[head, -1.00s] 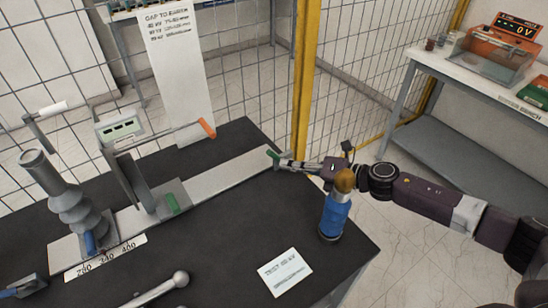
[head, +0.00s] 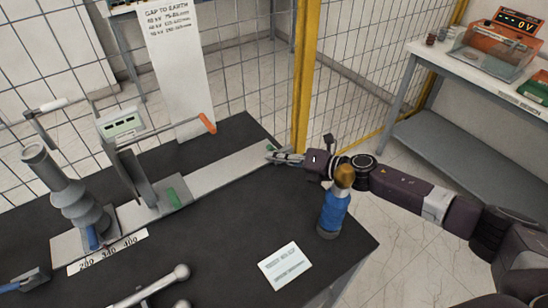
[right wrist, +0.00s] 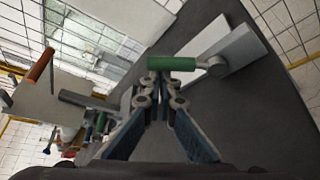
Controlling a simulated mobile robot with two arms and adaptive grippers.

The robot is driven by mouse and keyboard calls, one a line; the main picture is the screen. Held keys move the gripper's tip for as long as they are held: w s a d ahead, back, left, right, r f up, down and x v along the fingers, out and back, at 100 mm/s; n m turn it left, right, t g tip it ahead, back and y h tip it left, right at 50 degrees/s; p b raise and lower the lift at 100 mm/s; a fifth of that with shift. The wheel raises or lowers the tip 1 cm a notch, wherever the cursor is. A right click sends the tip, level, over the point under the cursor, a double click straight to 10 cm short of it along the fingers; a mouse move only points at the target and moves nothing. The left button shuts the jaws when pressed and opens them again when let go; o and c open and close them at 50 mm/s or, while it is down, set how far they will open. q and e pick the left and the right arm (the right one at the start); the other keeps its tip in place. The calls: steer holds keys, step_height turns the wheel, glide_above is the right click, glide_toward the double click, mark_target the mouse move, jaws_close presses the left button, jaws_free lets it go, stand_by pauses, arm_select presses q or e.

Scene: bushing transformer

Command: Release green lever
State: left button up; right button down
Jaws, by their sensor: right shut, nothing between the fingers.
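The green lever (right wrist: 172,64) is a short green handle on a grey pivoted arm at the end of a pale flat bar. In the right wrist view it lies crosswise just beyond my right fingertips (right wrist: 161,78); I cannot tell whether they touch it. In the head view a bit of its green shows at the bar's far right end (head: 270,148), mostly hidden by my right gripper (head: 276,157). My right gripper is shut and empty, pointing left. My left gripper is not in view.
The bar lies on a black table (head: 235,240). A blue bottle (head: 334,212) with an orange-brown top stands close to my right arm. A white card (head: 285,266), an orange-handled lever (head: 207,123), a green block (head: 174,196) and a grey bushing (head: 75,200) are around. A yellow post (head: 304,75) stands behind.

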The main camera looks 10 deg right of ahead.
steer(key=shift+d, duration=0.15)
steer(key=m+b, duration=0.1)
steer(key=b, duration=0.1)
steer(key=d+m+y+b, duration=0.1)
steer(key=b, duration=0.1)
steer(key=w+m+y+b, duration=0.1)
steer(key=b, duration=0.1)
steer(key=shift+d+r+t, duration=0.3)
steer(key=shift+d, duration=0.05)
steer(key=m+b, duration=0.1)
steer(key=d+r+m+y+b, duration=0.1)
steer(key=b, duration=0.1)
steer(key=shift+w+d+t, duration=0.25)
steer(key=shift+t, duration=0.05)
